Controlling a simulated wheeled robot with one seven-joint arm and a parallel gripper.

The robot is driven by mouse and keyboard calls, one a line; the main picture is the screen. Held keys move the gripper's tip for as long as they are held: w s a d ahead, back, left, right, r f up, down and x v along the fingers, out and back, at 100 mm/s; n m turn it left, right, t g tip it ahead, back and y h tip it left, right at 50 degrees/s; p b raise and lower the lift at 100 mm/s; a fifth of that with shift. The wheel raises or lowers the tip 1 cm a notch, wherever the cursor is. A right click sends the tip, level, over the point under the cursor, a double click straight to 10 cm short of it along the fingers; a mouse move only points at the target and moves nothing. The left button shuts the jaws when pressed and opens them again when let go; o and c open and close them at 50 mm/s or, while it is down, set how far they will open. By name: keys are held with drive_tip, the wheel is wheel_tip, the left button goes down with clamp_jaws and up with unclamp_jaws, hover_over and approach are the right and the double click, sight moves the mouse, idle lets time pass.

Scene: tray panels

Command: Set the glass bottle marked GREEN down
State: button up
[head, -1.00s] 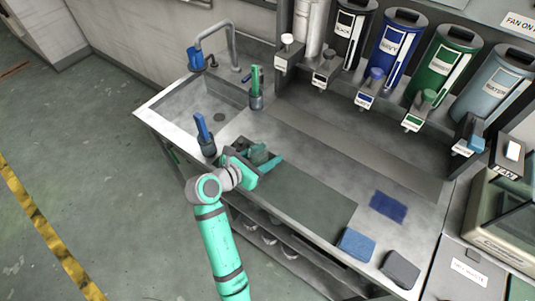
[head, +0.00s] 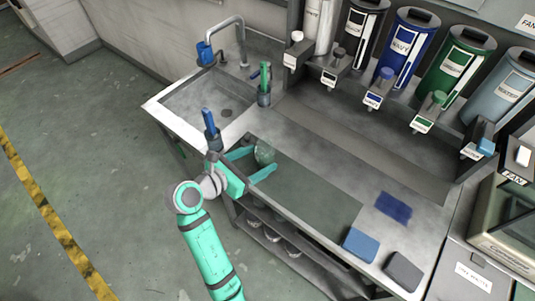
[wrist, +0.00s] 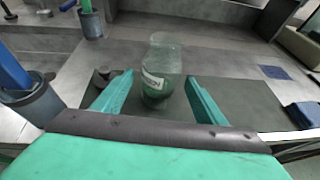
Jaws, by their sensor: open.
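The glass bottle (head: 265,153) is clear with green contents low in it. It stands upright on the dark grey mat (head: 310,195) near the sink end of the counter. In the wrist view the bottle (wrist: 162,65) has a white label, turned partly left and too small to read in full. My gripper (head: 257,165) is open, with one teal finger on each side of the bottle's near side. Gaps show between the fingers and the glass in the wrist view.
Brush holders with a blue brush (head: 208,124) and a green brush (head: 265,78) stand near the sink (head: 205,98). Labelled dispensers line the back. A blue cloth (head: 393,207) and two sponges lie right. The mat's middle is clear.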

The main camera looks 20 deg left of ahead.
sight(258, 159)
drive_tip(key=v, duration=0.3)
drive_tip(key=shift+s+a+r, duration=0.2)
drive_tip(key=shift+a, duration=0.05)
drive_tip(key=shift+s+d+r, duration=0.1)
drive_tip(key=shift+s, duration=0.25)
drive_tip(key=shift+s+a, duration=0.25)
drive_tip(key=shift+a, duration=0.1)
drive_tip(key=shift+d, duration=0.15)
drive_tip(key=shift+w, duration=0.1)
drive_tip(key=shift+r, duration=0.1)
